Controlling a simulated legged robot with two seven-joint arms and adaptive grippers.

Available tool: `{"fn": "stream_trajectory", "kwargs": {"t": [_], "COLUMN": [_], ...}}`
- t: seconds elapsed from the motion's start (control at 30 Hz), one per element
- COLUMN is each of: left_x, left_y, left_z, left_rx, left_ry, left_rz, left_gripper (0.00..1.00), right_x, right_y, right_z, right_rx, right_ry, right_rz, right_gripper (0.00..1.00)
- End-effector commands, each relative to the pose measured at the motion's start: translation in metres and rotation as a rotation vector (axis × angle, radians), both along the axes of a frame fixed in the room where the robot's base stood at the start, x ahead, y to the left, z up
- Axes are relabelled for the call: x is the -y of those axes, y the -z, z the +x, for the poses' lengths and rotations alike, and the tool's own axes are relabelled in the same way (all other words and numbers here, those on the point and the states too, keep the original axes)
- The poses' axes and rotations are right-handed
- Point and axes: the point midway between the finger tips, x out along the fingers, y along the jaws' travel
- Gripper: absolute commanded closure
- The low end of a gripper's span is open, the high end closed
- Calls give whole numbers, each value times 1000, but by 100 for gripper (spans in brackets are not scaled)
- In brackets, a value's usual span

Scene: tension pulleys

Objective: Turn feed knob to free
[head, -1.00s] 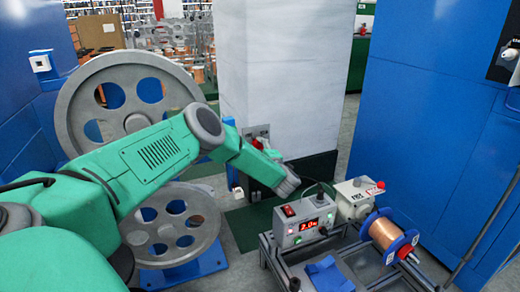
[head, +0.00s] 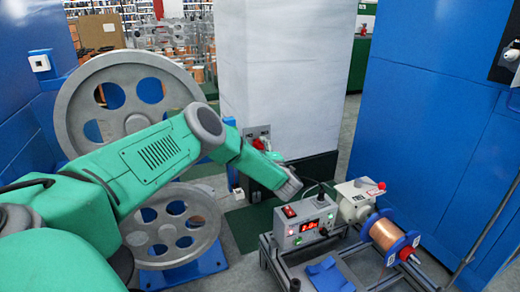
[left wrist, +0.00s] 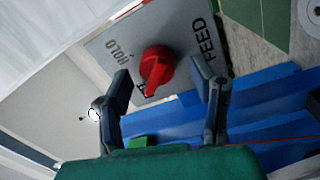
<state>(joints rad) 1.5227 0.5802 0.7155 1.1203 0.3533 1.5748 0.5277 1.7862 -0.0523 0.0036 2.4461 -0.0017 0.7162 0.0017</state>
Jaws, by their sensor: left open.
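A red knob (left wrist: 157,68) sits on a grey plate (left wrist: 190,35) in the left wrist view. The plate reads HOLD at upper left and FEED at right. A third label below the knob is mostly hidden by the knob. The knob's ridge points down in that view, towards the partly hidden label. My left gripper (left wrist: 160,77) is open, one finger on each side of the knob; I cannot tell whether they touch it. In the head view the plate (head: 258,131) is on the pale column, beyond my left forearm. My right gripper is not in view.
A bench frame with a display box (head: 306,224), a grey motor-like unit (head: 356,203) and a copper spool (head: 386,235) stands right of my left wrist. Two large pulley wheels (head: 125,100) stand at left. A blue cabinet (head: 430,130) fills the right.

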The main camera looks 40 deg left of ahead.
Motion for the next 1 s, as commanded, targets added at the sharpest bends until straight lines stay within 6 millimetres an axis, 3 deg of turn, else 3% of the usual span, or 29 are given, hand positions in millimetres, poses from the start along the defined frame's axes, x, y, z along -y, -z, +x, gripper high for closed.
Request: {"fn": "stream_trajectory", "kwargs": {"t": [0.3, 0.5, 1.0], "left_x": [60, 87, 97], "left_y": [6, 9, 10], "left_z": [-26, -39, -45], "left_rx": [-1, -1, 0], "left_ry": [5, 3, 0], "left_rz": [-4, -4, -4], "left_gripper": [49, 49, 49], "right_x": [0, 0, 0], "right_y": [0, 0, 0], "right_z": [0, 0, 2], "right_rx": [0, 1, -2], "right_ry": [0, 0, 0], "right_rz": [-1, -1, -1], "right_gripper": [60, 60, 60]}}
